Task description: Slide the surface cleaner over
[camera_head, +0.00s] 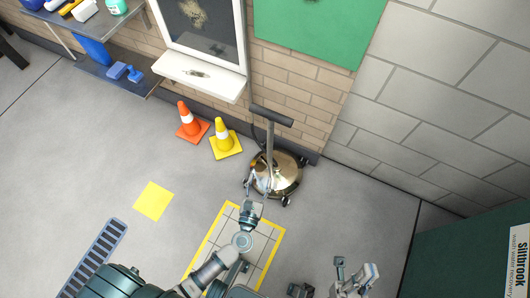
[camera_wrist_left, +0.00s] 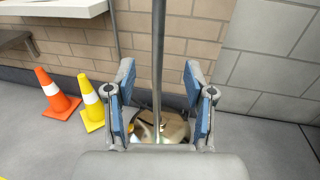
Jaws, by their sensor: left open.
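The surface cleaner (camera_head: 285,177) is a round brass-coloured disc on small casters, with an upright grey pole and a dark T-bar on top. It stands on the floor near the brick wall. My left gripper (camera_head: 254,188) is at the near side of the cleaner in the head view. In the left wrist view the left gripper (camera_wrist_left: 159,78) is open, and the pole (camera_wrist_left: 158,40) lines up between its blue-padded fingers. No contact with the pole shows. The disc (camera_wrist_left: 172,128) shows low between the fingers. My right gripper (camera_head: 356,268) is empty, fingers apart, at the lower right.
An orange cone (camera_head: 189,128) and a yellow cone (camera_head: 224,144) stand left of the cleaner. A white-framed window with a sill (camera_head: 198,78) is above them. A yellow-bordered tiled square (camera_head: 274,243), a yellow patch (camera_head: 153,200) and a drain grate (camera_head: 95,256) mark the floor.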

